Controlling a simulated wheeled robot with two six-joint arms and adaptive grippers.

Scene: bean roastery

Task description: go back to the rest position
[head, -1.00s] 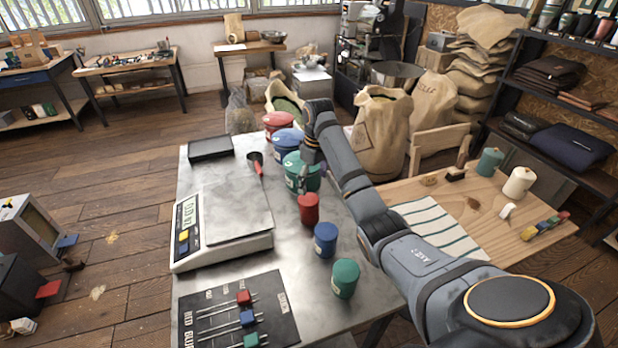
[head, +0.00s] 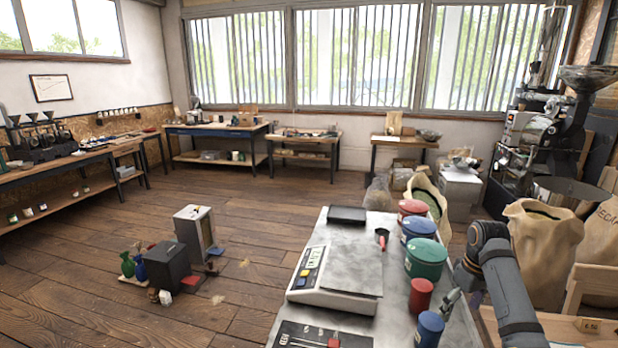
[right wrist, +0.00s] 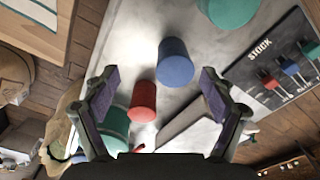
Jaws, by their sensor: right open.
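My right gripper (head: 452,299) is at the right edge of the metal table (head: 389,335), beside a small red canister (head: 420,296) and a small blue canister (head: 429,328). In the right wrist view my right gripper (right wrist: 158,88) is open, its fingers spread wide with nothing held. The red canister (right wrist: 143,100) and blue canister (right wrist: 175,62) show beyond and between the fingers, standing on the table. Whether a finger touches either one I cannot tell. My left gripper is in no view.
Larger red (head: 411,209), blue (head: 418,229) and green (head: 426,259) tins line the table's right side. A scale (head: 334,282) stands left of them. A sack (head: 545,242) stands right of my arm.

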